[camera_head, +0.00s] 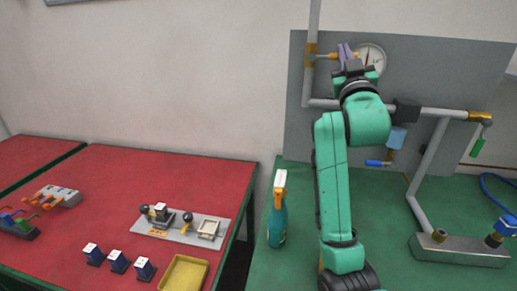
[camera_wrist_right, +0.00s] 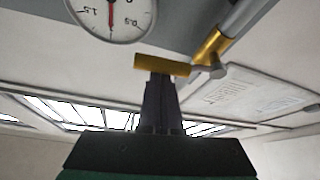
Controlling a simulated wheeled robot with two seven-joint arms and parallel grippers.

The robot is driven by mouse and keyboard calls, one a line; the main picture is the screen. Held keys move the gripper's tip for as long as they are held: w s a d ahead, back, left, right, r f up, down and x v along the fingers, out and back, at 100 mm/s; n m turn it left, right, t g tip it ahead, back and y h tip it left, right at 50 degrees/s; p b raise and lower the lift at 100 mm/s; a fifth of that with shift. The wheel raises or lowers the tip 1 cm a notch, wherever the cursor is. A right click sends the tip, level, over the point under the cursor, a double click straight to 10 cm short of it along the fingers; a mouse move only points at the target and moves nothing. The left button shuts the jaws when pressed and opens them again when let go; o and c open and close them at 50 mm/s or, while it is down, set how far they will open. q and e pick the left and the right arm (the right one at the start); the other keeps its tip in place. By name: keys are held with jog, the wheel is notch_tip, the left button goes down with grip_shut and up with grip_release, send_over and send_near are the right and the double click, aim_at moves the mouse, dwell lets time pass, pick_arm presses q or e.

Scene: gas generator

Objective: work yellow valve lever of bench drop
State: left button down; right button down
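The yellow valve lever (camera_head: 323,56) sticks out to the right from a brass fitting on the upright pipe of the grey panel, left of the gauge. In the right wrist view the lever (camera_wrist_right: 160,65) lies level across the tips of my right gripper's dark fingers. My right gripper (camera_head: 346,54) is up at the panel, at the lever's free end. Its fingers (camera_wrist_right: 161,92) stand close together, side by side along the lever, and look shut. The lever passes in front of the fingertips; whether they touch it I cannot tell. My left gripper is not in view.
The round gauge (camera_head: 370,60) sits just right of my gripper. A grey pipe (camera_head: 435,111) with a blue-handled valve (camera_head: 377,163) and a green handle (camera_head: 477,147) runs right. A spray bottle (camera_head: 277,222) stands on the green bench. The red table (camera_head: 120,190) carries small parts.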

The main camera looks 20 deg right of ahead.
jog(key=shift+f, duration=0.4)
jog(key=shift+r, duration=0.15)
